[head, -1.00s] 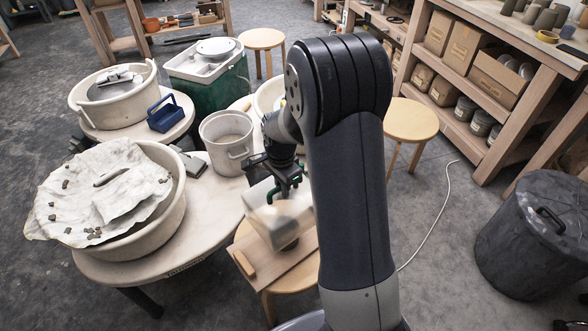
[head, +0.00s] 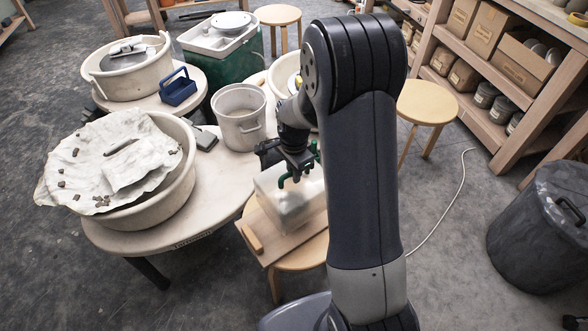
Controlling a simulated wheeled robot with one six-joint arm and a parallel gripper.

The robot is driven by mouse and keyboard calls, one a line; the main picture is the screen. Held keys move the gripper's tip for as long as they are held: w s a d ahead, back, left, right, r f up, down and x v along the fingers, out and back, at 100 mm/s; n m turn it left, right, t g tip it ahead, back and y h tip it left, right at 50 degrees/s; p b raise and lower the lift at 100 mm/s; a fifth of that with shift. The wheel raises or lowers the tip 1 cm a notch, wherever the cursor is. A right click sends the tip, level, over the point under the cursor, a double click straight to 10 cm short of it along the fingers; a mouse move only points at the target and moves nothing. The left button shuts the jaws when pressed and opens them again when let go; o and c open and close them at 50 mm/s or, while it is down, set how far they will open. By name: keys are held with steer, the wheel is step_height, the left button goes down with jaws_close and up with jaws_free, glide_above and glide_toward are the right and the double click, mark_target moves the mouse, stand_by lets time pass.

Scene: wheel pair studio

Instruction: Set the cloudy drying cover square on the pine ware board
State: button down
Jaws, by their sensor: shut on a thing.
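The cloudy drying cover (head: 284,206), a whitish box-shaped cover, is at the middle of the head view, over the pine ware board (head: 284,249). My gripper (head: 298,172), with green fingertips, is shut on the top of the cover. The cover's lower edge is at or very near the board; I cannot tell whether it touches. My arm hides the right part of the board and part of the cover's right side. The board lies on a round stool, with a wooden block (head: 252,238) at its left end.
A blue caddy (head: 178,88) stands behind. An empty stool (head: 427,102) is at right, with open floor before it.

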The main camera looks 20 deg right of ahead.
step_height(320, 180, down, 8)
steer(key=b, duration=0.5)
steer(key=shift+r, duration=0.1)
steer(key=c, duration=1.3)
jaws_free()
steer(key=shift+c, duration=0.2)
step_height(320, 180, up, 11)
steer(key=shift+f+p, duration=0.1)
steer(key=shift+p, duration=1.05)
